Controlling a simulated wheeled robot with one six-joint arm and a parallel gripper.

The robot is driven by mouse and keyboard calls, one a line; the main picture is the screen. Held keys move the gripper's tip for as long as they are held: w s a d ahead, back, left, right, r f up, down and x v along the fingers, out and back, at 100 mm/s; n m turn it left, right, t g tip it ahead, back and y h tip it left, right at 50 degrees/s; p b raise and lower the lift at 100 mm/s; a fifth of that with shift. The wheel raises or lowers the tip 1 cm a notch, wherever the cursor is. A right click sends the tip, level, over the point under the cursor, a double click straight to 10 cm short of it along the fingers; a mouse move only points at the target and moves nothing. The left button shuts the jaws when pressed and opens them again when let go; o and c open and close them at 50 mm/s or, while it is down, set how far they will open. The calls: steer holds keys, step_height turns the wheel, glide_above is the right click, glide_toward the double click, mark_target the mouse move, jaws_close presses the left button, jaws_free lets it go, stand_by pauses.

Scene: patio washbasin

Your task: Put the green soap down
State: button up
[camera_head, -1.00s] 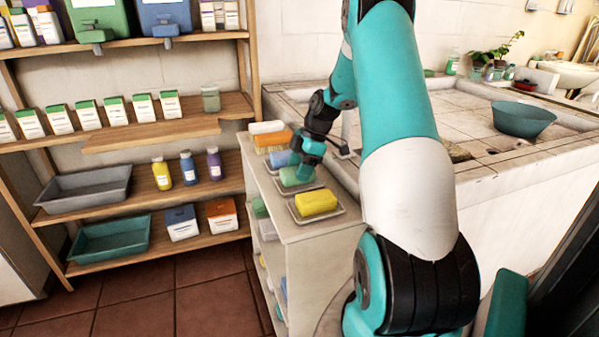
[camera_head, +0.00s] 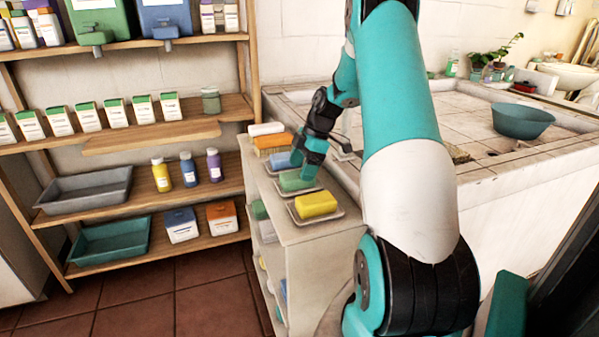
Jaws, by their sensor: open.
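The green soap (camera_head: 293,181) lies on a small dish (camera_head: 283,193) on top of the narrow white cabinet, between the blue soap (camera_head: 279,160) and the yellow soap (camera_head: 317,204). My gripper (camera_head: 306,172) is open just above the green soap, at its right end. The fingers hide a small part of the soap's right side. I cannot tell whether a fingertip still touches it.
An orange soap or brush (camera_head: 272,141) and a white bar (camera_head: 265,128) sit farther back on the cabinet top (camera_head: 280,230). The washbasin counter (camera_head: 520,175) with a teal bowl (camera_head: 523,121) is at right. Wooden shelves (camera_head: 180,130) with bottles and boxes stand at left.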

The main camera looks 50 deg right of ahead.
steer(key=v, duration=0.5)
steer(key=shift+r, duration=0.2)
steer(key=shift+a+r, duration=0.15)
steer(key=shift+a, duration=0.05)
steer(key=w+a+r+m+g, duration=0.1)
steer(key=a+r, duration=0.2)
steer(key=a, duration=0.9)
steer(key=a+r+m, duration=0.1)
steer(key=a+r, duration=0.3)
steer(key=a, duration=0.7)
steer(key=s+a+r+m+g, duration=0.1)
steer(key=s+a+m, duration=0.1)
steer(key=s+a, duration=1.8)
steer(key=shift+a+r+m, duration=0.25)
steer(key=shift+a+m, duration=0.15)
steer(key=shift+a, duration=0.1)
